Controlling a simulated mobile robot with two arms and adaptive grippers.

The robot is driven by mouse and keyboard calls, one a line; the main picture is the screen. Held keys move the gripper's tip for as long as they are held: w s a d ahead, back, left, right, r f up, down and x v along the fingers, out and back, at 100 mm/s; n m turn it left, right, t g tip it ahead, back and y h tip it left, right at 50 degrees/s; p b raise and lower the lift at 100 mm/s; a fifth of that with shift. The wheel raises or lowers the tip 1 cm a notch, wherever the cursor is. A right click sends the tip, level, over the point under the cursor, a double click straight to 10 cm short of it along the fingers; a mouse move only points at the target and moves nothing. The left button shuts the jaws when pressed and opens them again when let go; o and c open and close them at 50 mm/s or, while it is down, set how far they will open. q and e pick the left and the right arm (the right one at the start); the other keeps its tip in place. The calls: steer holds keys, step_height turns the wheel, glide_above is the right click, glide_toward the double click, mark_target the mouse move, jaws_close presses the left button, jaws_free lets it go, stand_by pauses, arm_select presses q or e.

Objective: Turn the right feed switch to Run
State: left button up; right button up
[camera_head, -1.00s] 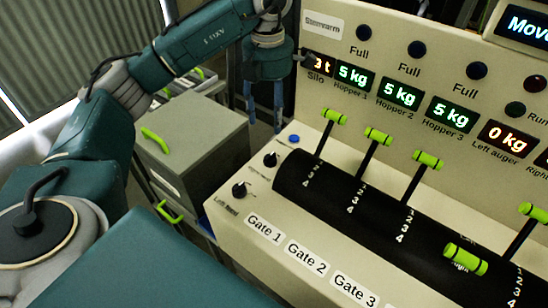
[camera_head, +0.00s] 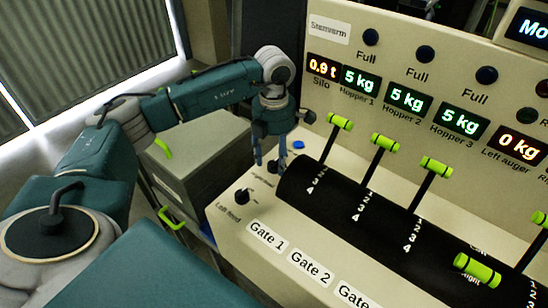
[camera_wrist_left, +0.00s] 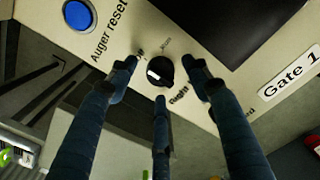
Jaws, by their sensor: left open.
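The right feed switch, a black round knob (camera_wrist_left: 160,70) with a white mark, sits on the cream panel in the left wrist view. The mark points to the left side of the knob. A "Run" label is above it, and another label is partly hidden by a finger. In the head view the knob (camera_head: 272,167) shows between the fingers. My left gripper (camera_head: 269,157) is open, pointing down over the switch. Its three blue-grey fingers are spread around the knob, apparently not touching it. My right gripper is out of view.
The left feed knob (camera_head: 242,196) is close in front. A blue auger reset button (camera_head: 298,145) lies just behind. The black drum with green-handled gate levers (camera_head: 340,122) stands to the right. A grey cabinet (camera_head: 195,155) is at the left.

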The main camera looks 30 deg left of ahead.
arm_select(q)
steer(key=shift+f, duration=0.55)
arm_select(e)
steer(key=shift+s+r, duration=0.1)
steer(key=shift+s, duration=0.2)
arm_select(q)
steer(key=c, duration=1.2)
steer(key=shift+o, duration=0.2)
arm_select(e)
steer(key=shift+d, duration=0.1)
